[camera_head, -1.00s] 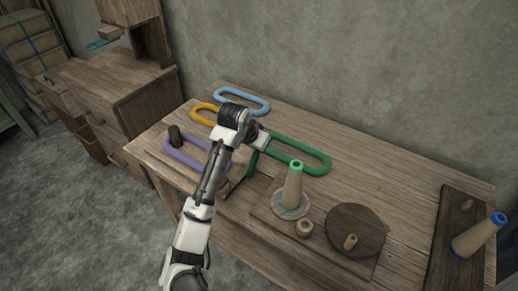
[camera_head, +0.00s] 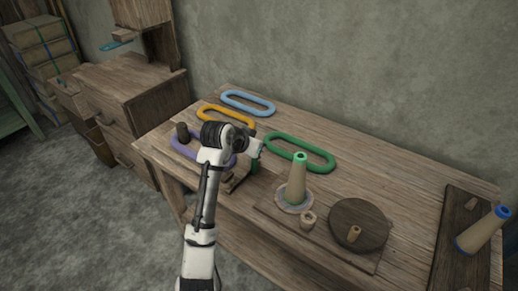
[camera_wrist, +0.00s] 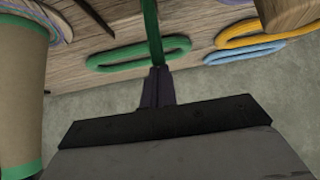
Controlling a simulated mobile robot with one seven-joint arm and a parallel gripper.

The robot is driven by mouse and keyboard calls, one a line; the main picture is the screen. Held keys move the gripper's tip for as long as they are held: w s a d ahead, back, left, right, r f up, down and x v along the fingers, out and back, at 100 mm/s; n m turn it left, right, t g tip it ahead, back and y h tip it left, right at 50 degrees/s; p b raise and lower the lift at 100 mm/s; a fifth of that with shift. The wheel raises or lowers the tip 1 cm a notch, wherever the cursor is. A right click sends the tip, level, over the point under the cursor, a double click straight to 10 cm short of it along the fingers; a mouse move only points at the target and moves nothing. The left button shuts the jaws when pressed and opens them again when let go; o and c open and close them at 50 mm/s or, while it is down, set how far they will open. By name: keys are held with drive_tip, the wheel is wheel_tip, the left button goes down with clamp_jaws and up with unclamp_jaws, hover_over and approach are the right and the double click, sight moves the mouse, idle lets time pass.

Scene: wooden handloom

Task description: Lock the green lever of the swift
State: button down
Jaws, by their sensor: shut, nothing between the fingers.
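The green lever (camera_head: 254,167) is a narrow upright green piece near the table's front edge, just below my gripper in the head view. In the wrist view the green lever (camera_wrist: 151,30) runs as a strip from the top edge down to my fingertips. My gripper (camera_head: 258,150) is shut, and its fingers (camera_wrist: 157,88) appear dark and together at the lever's near end. I cannot tell whether they touch it. The dark wooden piece (camera_head: 236,181) beside the lever is partly hidden by my arm, so most of the swift's form is unclear.
A green-topped cone (camera_head: 297,182) stands right of the lever, near a round wooden disc (camera_head: 360,224). Green (camera_head: 300,152), yellow (camera_head: 226,115), blue (camera_head: 248,102) and purple (camera_head: 188,147) yarn loops lie around. A blue-ended cone (camera_head: 483,231) lies tilted at far right.

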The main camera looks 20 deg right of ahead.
drive_tip(key=s+a+t+h+b, duration=0.1)
drive_tip(key=b, duration=0.1)
drive_tip(key=s+a+f+t+h+b, duration=0.1)
drive_tip(key=b, duration=0.2)
drive_tip(key=a+f+t+h+b, duration=0.1)
drive_tip(key=h+b, duration=0.1)
drive_tip(key=b, duration=0.1)
drive_tip(key=shift+s+a, duration=0.35)
drive_tip(key=shift+s, duration=0.05)
drive_tip(key=shift+r, duration=0.5)
drive_tip(key=shift+r+p, duration=0.1)
drive_tip(key=shift+p, duration=0.25)
drive_tip(key=shift+r+p, duration=0.55)
drive_tip(key=shift+r, duration=0.15)
wheel_tip(320, 180, up, 4)
drive_tip(key=w+d+f+p, duration=0.1)
drive_tip(key=d+p, duration=0.1)
drive_tip(key=p, duration=0.1)
drive_tip(key=b+v, duration=0.1)
drive_tip(key=v, duration=0.8)
drive_tip(key=shift+a+r+b, duration=0.2)
drive_tip(key=shift+a+b, duration=0.1)
drive_tip(key=shift+a, duration=0.1)
